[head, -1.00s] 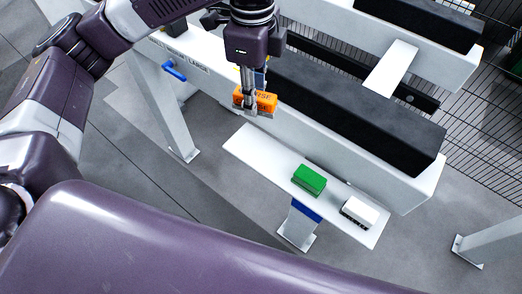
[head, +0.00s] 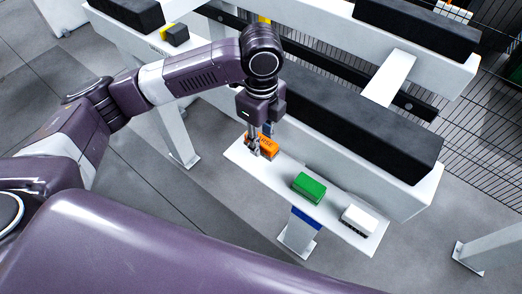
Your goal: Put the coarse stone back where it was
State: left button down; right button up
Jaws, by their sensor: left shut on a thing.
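The coarse stone is an orange block (head: 268,143) with dark lettering, in the head view at the left end of a narrow white shelf (head: 335,210). My left gripper (head: 256,150) points down from above and is shut on the orange block. The block is at or just above the shelf surface; I cannot tell whether it touches. The gripper hides part of the block's left side. My right gripper is not in view.
A green block (head: 309,186) sits mid-shelf and a white block (head: 359,219) at its right end. Behind the shelf runs a white beam with a long black pad (head: 350,120). A black and yellow block (head: 175,34) lies on the beam at upper left.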

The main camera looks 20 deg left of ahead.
aim_at(261, 160)
pick_arm(q)
jog(key=shift+f, duration=0.75)
notch_tip(261, 160, down, 4)
jog(key=shift+f+p, duration=0.15)
jog(key=shift+p, duration=0.15)
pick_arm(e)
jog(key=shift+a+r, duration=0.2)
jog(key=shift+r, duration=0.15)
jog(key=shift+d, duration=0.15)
pick_arm(q)
jog(key=c, duration=1.6)
grip_release()
jog(key=shift+f, duration=0.1)
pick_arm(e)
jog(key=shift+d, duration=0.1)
